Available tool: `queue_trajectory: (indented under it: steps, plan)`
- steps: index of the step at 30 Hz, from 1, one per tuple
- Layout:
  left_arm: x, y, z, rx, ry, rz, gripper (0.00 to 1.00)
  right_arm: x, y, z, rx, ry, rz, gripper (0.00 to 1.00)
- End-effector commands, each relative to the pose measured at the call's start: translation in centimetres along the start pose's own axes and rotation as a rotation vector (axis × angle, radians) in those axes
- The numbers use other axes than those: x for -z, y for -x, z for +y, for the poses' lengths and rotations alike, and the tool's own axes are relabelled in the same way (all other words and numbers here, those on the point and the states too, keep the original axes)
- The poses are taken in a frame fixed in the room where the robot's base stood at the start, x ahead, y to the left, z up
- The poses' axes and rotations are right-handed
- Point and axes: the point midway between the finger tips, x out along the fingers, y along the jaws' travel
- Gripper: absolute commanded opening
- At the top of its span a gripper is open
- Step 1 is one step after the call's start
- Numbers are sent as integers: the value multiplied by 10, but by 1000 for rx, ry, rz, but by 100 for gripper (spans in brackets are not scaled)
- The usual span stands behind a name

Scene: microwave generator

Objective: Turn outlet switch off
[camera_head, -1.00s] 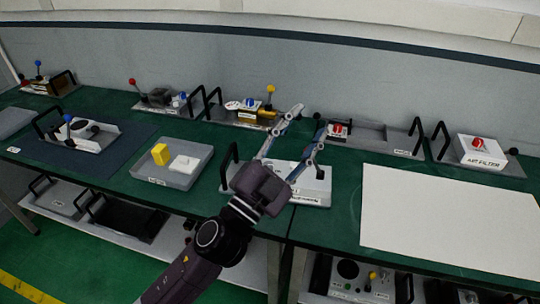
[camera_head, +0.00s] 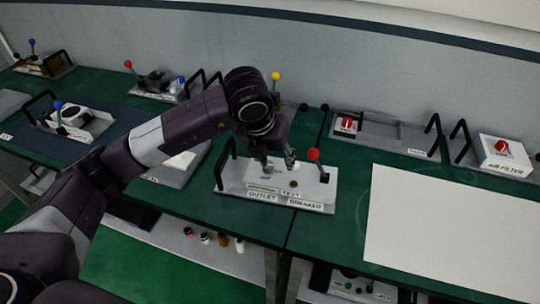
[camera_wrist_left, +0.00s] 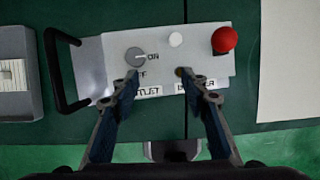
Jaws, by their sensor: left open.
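The outlet box (camera_head: 232,181) is a light grey panel labelled OUTLET, TEST and BREAKER, on the green bench. In the left wrist view its outlet switch (camera_wrist_left: 136,57) is a round grey knob with ON at its right and a partly covered OFF label below. A white button (camera_wrist_left: 176,40) and a red ball lever (camera_wrist_left: 224,39) sit to its right; the lever also shows in the head view (camera_head: 313,155). My left gripper (camera_head: 278,165) points down over the panel, open and empty. In the wrist view its left fingertip is just below the knob; contact cannot be told. My right gripper is out of view.
A black handle (camera_wrist_left: 62,70) stands at the panel's left end. A white board (camera_head: 450,225) lies flat to the right. The air filter unit (camera_head: 503,155) and several other devices stand along the back wall. A grey tray (camera_head: 178,165) is partly behind my arm.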

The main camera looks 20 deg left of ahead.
Motion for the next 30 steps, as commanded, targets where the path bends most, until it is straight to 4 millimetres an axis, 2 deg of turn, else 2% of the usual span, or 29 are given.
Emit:
queue_trajectory:
  steps: [1, 3, 6, 18, 24, 30]
  plan:
    - [-6, 4, 14, -51, 14, -13, 41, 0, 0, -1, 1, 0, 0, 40]
    - [-10, 6, 26, -95, 27, -21, 41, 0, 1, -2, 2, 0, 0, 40]
    - [-12, 2, 33, -119, 36, -23, 41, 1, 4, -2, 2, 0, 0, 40]
    - [-13, -56, 39, -117, 34, -21, 41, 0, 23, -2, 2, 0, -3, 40]
    - [-13, -69, 40, -115, 33, -23, 41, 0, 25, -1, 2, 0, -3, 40]
    - [-13, -70, 40, -114, 32, -24, 41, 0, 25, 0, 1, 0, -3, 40]
